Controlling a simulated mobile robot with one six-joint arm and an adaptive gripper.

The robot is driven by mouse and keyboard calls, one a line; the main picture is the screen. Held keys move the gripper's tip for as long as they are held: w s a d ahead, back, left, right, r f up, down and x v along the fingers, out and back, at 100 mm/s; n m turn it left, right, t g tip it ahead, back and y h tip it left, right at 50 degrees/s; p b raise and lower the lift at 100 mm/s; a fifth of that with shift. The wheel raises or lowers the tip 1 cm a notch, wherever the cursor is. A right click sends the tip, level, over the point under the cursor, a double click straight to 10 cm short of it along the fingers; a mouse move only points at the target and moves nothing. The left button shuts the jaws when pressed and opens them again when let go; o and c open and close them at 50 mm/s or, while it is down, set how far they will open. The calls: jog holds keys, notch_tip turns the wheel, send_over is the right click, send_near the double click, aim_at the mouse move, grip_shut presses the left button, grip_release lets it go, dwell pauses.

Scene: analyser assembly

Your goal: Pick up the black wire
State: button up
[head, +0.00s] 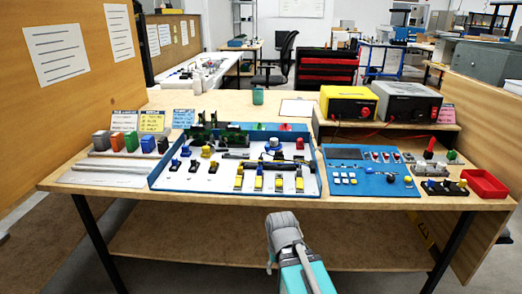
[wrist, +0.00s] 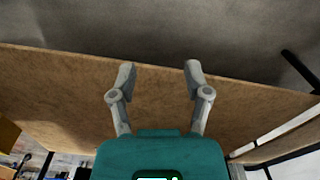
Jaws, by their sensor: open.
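I cannot single out the black wire with certainty. A plain wooden board surface fills the view behind the fingers, and no wire shows there. In the head view my arm is in front of the table's front edge, apart from the parts on top.
The wooden table (head: 110,187) carries a blue control panel (head: 372,182), a red bin (head: 484,183), a yellow power supply (head: 348,103) and a dark one (head: 407,103). Wooden partitions stand at left and right. A lower shelf (head: 180,238) runs beneath the tabletop.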

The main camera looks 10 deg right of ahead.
notch_tip(320, 180, up, 25)
jog(key=w+p, duration=0.2)
jog(key=p, duration=2.1)
notch_tip(320, 180, up, 13)
jog(key=m+p, duration=1.4)
jog(key=m, duration=0.7)
send_over(261, 158)
jog(key=shift+d+r, duration=0.1)
jog(key=shift+r, duration=0.1)
jog(key=shift+f, duration=0.1)
notch_tip(261, 158, down, 8)
jog(key=b, duration=0.8)
jog(key=shift+f+b, duration=0.25)
jog(key=shift+b, duration=0.1)
